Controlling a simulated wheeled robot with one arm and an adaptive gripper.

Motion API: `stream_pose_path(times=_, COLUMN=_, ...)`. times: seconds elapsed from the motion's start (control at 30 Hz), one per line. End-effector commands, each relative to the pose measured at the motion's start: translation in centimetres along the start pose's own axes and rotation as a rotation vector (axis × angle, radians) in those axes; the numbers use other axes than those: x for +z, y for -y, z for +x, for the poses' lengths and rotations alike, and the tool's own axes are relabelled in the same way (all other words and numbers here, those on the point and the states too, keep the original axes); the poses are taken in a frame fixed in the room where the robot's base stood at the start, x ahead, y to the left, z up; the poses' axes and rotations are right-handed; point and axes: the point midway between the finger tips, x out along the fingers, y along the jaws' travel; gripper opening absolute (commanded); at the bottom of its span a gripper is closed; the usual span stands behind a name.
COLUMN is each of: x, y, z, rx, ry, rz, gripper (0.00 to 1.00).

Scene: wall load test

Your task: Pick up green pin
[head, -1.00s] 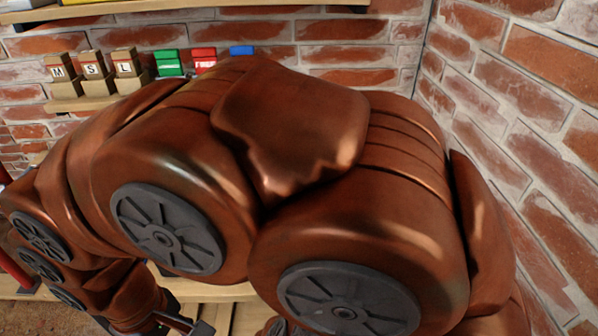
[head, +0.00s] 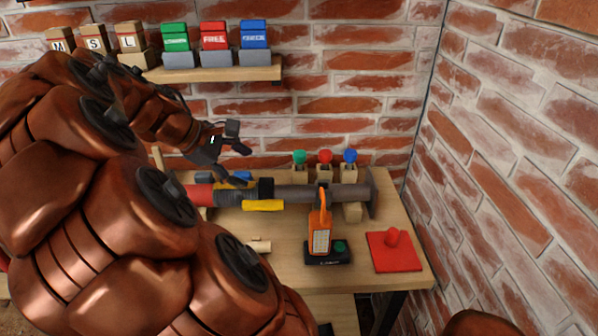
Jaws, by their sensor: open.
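The green pin (head: 300,157) stands upright in a small wooden block near the back of the table, the leftmost of three pins. A red pin (head: 325,157) and a blue pin (head: 349,156) stand in similar blocks to its right. My gripper (head: 240,153) is open and empty, to the left of the green pin and above the hammer-like tool. It does not touch any pin.
A long tool with a red grip and grey shaft (head: 300,194) lies across the table (head: 385,290). A wall shelf (head: 220,74) holds green, red and blue boxes. Brick walls are behind and at right.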

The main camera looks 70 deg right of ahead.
Motion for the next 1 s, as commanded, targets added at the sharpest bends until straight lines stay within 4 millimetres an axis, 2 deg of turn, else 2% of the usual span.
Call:
stream_pose_path(times=0.03, x=-0.5, y=-1.5, z=1.8, rx=0.017, ry=0.045, rz=-0.034, gripper=0.7)
stream_pose_path(times=0.2, x=-1.2, y=-6.4, z=5.8, rx=0.065, ry=0.183, rz=-0.2, gripper=0.7)
stream_pose_path(times=0.43, x=-2.9, y=-11.2, z=11.6, rx=0.078, ry=0.334, rz=-0.451, gripper=0.7)
stream_pose_path(times=0.53, x=-3.5, y=-12.4, z=13.6, rx=0.071, ry=0.374, rz=-0.537, gripper=0.7)
stream_pose_path(times=0.7, x=-4.3, y=-13.4, z=15.5, rx=0.066, ry=0.407, rz=-0.625, gripper=0.7)
stream_pose_path(times=1.0, x=-3.4, y=-14.0, z=17.7, rx=0.06, ry=0.416, rz=-0.641, gripper=0.7)
